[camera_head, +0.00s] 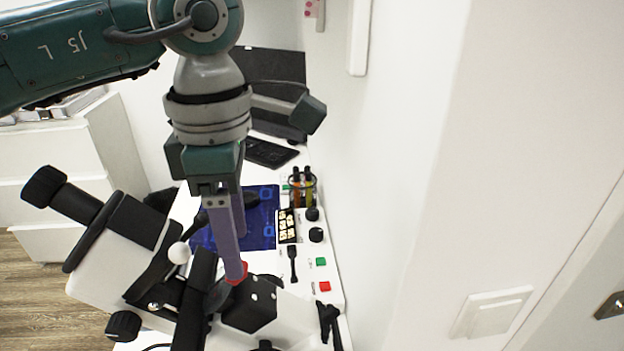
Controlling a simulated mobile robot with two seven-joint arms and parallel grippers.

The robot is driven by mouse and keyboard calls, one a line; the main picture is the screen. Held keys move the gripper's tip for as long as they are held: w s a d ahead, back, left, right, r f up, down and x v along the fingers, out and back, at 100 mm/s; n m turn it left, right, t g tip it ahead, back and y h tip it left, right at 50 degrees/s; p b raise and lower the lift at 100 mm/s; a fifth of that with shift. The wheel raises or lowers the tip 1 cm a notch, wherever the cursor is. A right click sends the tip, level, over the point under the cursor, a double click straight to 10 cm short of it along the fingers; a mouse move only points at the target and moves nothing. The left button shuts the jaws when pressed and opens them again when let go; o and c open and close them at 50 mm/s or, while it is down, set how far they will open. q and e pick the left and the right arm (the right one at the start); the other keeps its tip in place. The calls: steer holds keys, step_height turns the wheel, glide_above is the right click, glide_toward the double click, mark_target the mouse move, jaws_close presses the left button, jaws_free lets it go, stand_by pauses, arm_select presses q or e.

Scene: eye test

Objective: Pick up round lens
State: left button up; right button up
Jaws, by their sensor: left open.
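My left gripper (237,272) comes down from the top centre in the head view. It is open, with long purple-grey fingers and red tips seen nearly edge-on, so the gap hardly shows. A dark grey round disc (217,297), which may be the round lens, shows just left of and below the fingertips; I cannot tell whether they touch. Another dark rounded piece (252,198) lies on the blue mat (262,222), partly behind the fingers; I cannot tell which is the lens. My right gripper is not in view.
A large white and black eye instrument (95,262) fills the lower left, with a black block (250,305) by the fingertips. A rack of coloured vials (302,187) and a control panel (318,262) stand at right, beside the wall (400,200). A keyboard (270,152) lies behind.

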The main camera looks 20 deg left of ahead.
mark_target(245, 267)
arm_select(q)
steer(key=shift+w+d+f, duration=0.1)
steer(key=shift+f, duration=0.9)
steer(key=shift+w+d+f, duration=0.1)
steer(key=shift+f, duration=0.85)
jaws_close()
